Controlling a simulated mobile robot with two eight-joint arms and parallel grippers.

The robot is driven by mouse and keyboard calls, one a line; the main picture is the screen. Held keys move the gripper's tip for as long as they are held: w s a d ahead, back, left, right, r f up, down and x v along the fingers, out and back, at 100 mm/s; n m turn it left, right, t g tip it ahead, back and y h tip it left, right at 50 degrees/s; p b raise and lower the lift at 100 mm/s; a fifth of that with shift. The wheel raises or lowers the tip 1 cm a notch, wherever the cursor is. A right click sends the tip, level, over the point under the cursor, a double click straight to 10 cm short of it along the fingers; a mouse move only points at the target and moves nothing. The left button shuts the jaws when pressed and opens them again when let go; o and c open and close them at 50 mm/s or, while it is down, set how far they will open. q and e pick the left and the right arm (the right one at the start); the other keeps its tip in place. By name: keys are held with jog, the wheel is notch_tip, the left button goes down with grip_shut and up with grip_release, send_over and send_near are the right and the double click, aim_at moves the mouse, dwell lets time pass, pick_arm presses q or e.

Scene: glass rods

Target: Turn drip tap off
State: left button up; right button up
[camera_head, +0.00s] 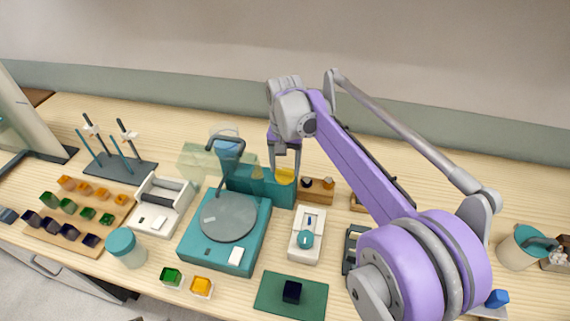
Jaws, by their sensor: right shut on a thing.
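My right gripper (285,166) reaches down from my purple arm behind the teal turntable machine (251,254). Its fingers are closed at a yellow rounded piece (285,177) beside the teal block (262,187) at the machine's back. The fingers partly cover this piece, and I cannot tell whether it is the tap's handle. A clear blue funnel-like vessel (224,139) stands behind a dark bent arm (230,143) over the grey disc (229,217). No tap is clearly recognisable, and its setting cannot be read. My left gripper is not in view.
A wooden block with knobs (317,193) stands right of the gripper. A white device with a teal knob (306,239) is in front. Trays of coloured cubes (78,217) and a rod stand (119,167) are at left. My arm hides much of the right side.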

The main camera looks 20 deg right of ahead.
aim_at(285, 169)
jog(key=shift+m, duration=0.3)
jog(key=o, duration=1.4)
notch_tip(285, 169, up, 11)
jog(key=shift+f+p, duration=0.1)
jog(key=shift+p, duration=0.4)
